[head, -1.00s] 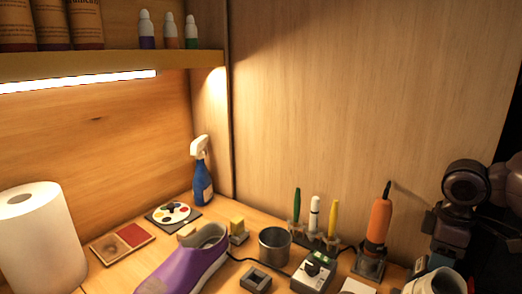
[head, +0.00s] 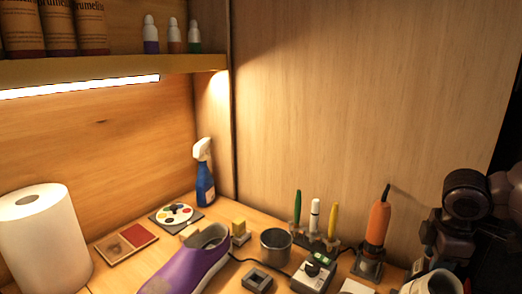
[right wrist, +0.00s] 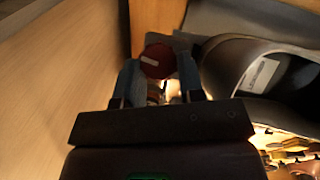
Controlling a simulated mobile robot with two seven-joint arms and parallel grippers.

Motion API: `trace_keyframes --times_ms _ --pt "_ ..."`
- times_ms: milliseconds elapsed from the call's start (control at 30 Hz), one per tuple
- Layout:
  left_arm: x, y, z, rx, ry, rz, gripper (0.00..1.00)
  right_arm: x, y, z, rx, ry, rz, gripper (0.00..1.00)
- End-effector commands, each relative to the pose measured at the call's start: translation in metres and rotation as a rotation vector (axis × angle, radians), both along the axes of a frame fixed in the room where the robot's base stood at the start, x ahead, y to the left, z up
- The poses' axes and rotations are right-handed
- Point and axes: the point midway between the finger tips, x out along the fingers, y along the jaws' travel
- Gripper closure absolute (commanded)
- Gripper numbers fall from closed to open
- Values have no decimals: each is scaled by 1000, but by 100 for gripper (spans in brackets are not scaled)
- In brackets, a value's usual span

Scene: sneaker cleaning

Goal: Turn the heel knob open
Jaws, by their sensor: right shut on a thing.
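A round dark-red knob (right wrist: 157,58) with a short pale mark, slightly tilted, shows in the right wrist view. My right gripper (right wrist: 158,75) has a finger on each side of it and is shut on it. Right of the knob is a dark, hollow, rounded shoe-like shape (right wrist: 235,65) with a white label inside. In the head view, my right arm reaches down at the right edge, over a pale shoe-like thing (head: 440,283) cut off by the frame bottom. The knob is hidden there. My left gripper is not in view.
A purple sneaker (head: 188,268) lies at the front centre. A metal cup (head: 275,246), a grey control box (head: 313,277), a pen stand and an orange tool (head: 378,222) stand close to my right arm. A paper roll (head: 40,240) stands at left.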

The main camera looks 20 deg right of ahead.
Motion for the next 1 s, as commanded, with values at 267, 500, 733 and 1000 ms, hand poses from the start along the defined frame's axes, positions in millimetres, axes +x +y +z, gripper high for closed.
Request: trace_keyframes --times_ms 267,500,733,1000 --pt "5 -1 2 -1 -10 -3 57 5 -4 4 -13 -17 3 85" --pt "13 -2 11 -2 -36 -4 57 5 -3 8 -64 -64 128 85" --pt "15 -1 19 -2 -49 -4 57 6 -3 9 -124 -115 273 79" --pt "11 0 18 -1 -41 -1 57 7 -3 8 -142 -129 315 77"
